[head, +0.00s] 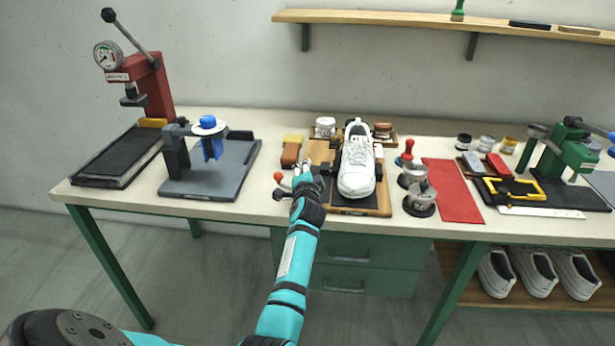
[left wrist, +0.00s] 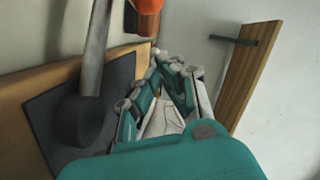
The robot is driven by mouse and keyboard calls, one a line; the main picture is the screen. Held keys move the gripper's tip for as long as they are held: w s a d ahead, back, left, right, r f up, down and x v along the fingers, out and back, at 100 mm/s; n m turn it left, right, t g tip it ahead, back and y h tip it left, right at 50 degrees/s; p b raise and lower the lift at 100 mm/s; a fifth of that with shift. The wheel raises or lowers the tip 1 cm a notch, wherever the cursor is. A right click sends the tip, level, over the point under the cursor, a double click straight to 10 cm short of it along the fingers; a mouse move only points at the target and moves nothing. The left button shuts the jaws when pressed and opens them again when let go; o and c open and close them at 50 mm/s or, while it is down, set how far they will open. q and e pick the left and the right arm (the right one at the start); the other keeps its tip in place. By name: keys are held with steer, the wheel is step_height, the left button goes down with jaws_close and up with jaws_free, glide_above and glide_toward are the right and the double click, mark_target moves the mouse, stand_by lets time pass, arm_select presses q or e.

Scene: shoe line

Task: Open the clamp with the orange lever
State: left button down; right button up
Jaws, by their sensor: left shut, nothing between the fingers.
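The clamp's orange lever knob (head: 278,177) shows just left of my left gripper in the head view. In the left wrist view the orange knob (left wrist: 147,5) is cut off at the top edge. A metal rod (left wrist: 97,45) rises there from a dark round clamp part (left wrist: 82,121) on a dark plate. My left gripper (head: 301,168) is shut and empty, close beside the knob at the board's left side. Its fingers also show in the left wrist view (left wrist: 160,95), right of the rod; contact cannot be told. My right gripper is out of view.
A white shoe (head: 357,165) stands on a wooden board (head: 377,206) right of my gripper. A brown-yellow brush (head: 291,152) lies behind it. Metal pots (head: 420,198) and a red mat (head: 452,190) are further right. The bench left of the knob is clear up to a grey fixture (head: 208,182).

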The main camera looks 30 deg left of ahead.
arm_select(q)
steer(key=shift+s+a+f+b, duration=0.1)
steer(key=shift+a+f+b, duration=0.1)
steer(key=shift+b, duration=0.15)
steer(key=shift+s+a+b, duration=0.15)
steer(key=shift+s+b, duration=0.05)
steer(key=shift+b, duration=0.55)
steer(key=shift+s+a+r+n+g+y+b, duration=0.1)
steer(key=shift+s+a+n+g+y+b, duration=0.1)
steer(key=shift+n+g+y+b, duration=0.25)
steer(key=shift+s+a+n+g+y+b, duration=0.15)
steer(key=shift+n+g+y+b, duration=0.15)
steer(key=shift+n+g+y, duration=0.25)
steer(key=shift+s+a+r, duration=0.15)
steer(key=shift+s+a, duration=0.3)
steer(key=shift+s, duration=0.2)
steer(key=shift+s+a+p, duration=0.1)
steer(key=shift+s+p, duration=0.45)
steer(key=shift+s, duration=0.2)
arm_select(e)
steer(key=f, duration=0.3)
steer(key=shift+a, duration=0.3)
arm_select(q)
steer(key=shift+s, duration=0.1)
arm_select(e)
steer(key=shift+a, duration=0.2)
